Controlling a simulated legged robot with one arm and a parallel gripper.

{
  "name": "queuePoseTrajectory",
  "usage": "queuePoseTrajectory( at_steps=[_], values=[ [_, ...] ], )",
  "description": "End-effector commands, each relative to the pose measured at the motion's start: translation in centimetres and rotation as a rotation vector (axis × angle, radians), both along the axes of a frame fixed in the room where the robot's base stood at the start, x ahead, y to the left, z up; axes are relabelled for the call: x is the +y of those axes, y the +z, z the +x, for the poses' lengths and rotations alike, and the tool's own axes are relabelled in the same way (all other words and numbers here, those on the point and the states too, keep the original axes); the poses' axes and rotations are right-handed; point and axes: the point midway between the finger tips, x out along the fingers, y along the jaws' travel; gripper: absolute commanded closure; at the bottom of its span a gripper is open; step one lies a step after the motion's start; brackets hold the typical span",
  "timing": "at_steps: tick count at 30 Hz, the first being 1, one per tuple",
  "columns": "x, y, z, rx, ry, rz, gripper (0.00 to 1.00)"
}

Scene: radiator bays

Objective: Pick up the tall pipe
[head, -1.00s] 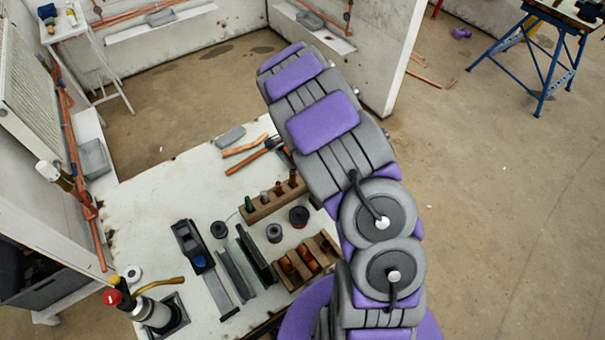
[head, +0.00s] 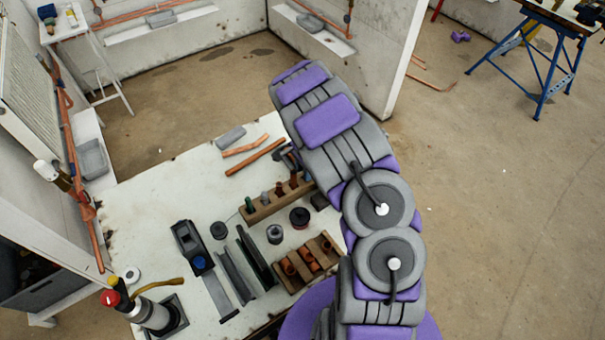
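A wooden block (head: 262,211) on the white bench holds several short upright pieces: a green one, a grey one and copper ones. A copper upright piece (head: 279,187) stands near its right part; I cannot tell if it is the tall pipe. A straight copper pipe (head: 256,157) lies flat behind the block, and a bent copper pipe (head: 246,147) lies beyond it. My gripper (head: 290,158) shows only in part behind my arm, near the right end of the straight pipe and the block's right end. Its fingers are mostly hidden, so its opening is unclear.
A second wooden rack (head: 306,262) with copper fittings stands at the front right of the bench. Dark rails (head: 254,255), a plane (head: 187,240), round fittings (head: 274,233) and a torch (head: 146,312) fill the front. The bench's left rear is clear.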

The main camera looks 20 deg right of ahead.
Motion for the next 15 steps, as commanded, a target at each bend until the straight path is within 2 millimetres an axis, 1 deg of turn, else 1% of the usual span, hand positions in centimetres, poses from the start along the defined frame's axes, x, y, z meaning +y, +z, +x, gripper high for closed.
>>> queuePoseTrajectory(
  at_steps=[1,5,11,15],
  values=[
    [-0.3,0.0,0.0,0.000,-0.003,0.003,0.68],
    [-0.2,0.0,0.0,-0.001,-0.003,0.002,0.80],
    [0.8,0.1,0.0,0.000,-0.002,-0.009,0.99],
    [1.1,0.1,0.0,0.000,-0.002,-0.011,1.00]
  ],
)
